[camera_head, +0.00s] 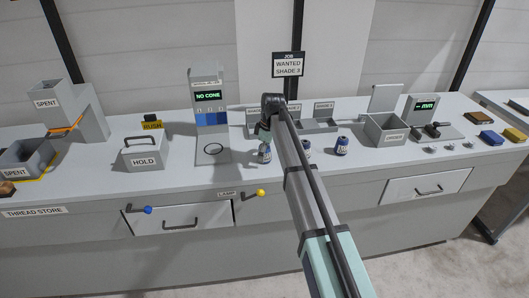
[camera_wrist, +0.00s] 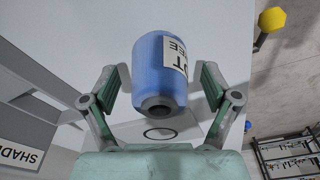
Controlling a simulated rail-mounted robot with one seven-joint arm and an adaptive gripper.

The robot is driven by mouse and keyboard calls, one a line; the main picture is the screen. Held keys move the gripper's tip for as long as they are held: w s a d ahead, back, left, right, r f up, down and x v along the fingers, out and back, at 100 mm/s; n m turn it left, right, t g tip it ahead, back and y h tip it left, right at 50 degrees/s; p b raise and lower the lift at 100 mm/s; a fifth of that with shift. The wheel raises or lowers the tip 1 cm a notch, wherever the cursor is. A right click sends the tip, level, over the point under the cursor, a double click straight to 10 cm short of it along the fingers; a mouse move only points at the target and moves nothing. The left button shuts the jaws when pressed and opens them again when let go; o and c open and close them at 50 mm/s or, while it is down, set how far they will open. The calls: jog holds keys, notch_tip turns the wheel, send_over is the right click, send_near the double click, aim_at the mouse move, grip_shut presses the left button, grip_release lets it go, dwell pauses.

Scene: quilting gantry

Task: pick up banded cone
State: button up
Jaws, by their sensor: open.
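A blue thread cone (camera_wrist: 160,75) with a white lettered label is between the fingers of my gripper (camera_wrist: 162,82) in the wrist view. The fingers are open, one on each side, with gaps showing. In the head view a labelled cone (camera_head: 264,153) stands on the counter under my gripper (camera_head: 266,137). Two more dark blue cones with pale labels, one (camera_head: 307,148) partly beside my arm and one (camera_head: 342,146) to its right, stand on the counter. I cannot tell which cone is banded.
A shade bin rack (camera_head: 320,124) stands behind the cones; its sign (camera_head: 288,65) reads "WANTED SHADE 3". Left are a scanner stand (camera_head: 209,100) showing "NO CONE" and a HOLD box (camera_head: 145,152). An open grey box (camera_head: 387,130) stands right. Yellow (camera_head: 260,193) and blue knobs project at the front.

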jog(key=c, duration=1.3)
